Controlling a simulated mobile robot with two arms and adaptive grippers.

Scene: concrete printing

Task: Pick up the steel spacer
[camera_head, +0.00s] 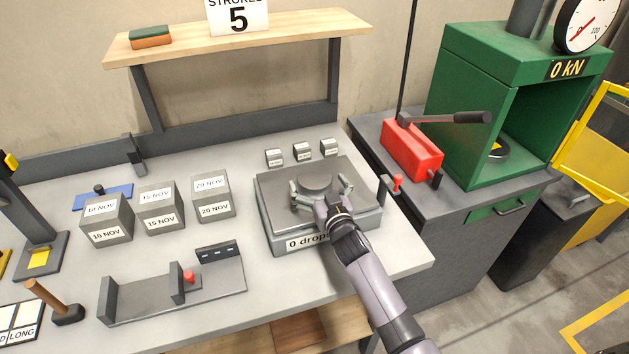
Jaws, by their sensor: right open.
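A round grey metal piece (314,183), which may be the steel spacer, sits on the square grey plate of the drop table (272,207). Nothing on it confirms its name. My right gripper (320,188) comes in from the lower right, low over the plate. Its fingers are open, one on each side of the round piece. I cannot tell whether they touch it. The palm hides the near side of the piece and part of the "0 drops" label. My left gripper is not in view.
Dated grey cubes (160,212) stand left of the drop table. Three small labelled blocks (302,151) stand behind it. A dark bracketed fixture (210,290) lies in front. A red pump (412,150) and green press (470,75) stand right. A shelf (255,38) is above.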

